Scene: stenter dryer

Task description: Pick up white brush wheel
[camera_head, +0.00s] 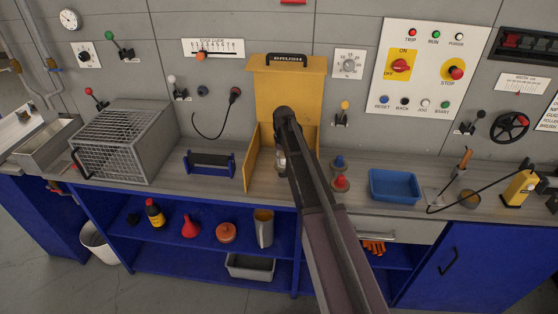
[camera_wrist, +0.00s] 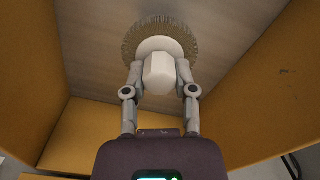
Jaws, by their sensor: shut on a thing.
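The white brush wheel (camera_wrist: 160,38) shows in the wrist view as a round disc with a bristled rim and a pale hub (camera_wrist: 159,72). My gripper (camera_wrist: 160,66) is shut on the hub, one finger on each side. The wheel is inside the yellow box labelled BRUSH (camera_head: 285,82), whose walls also show in the wrist view (camera_wrist: 240,90). My gripper (camera_head: 281,160) shows only in part there.
A blue-framed roller stand (camera_head: 209,164) and a wire cage (camera_head: 128,140) stand left of the box. Blue (camera_head: 340,162) and red (camera_head: 340,183) knobbed pieces and a blue tray (camera_head: 394,187) stand to the right. The panelled wall rises behind the bench.

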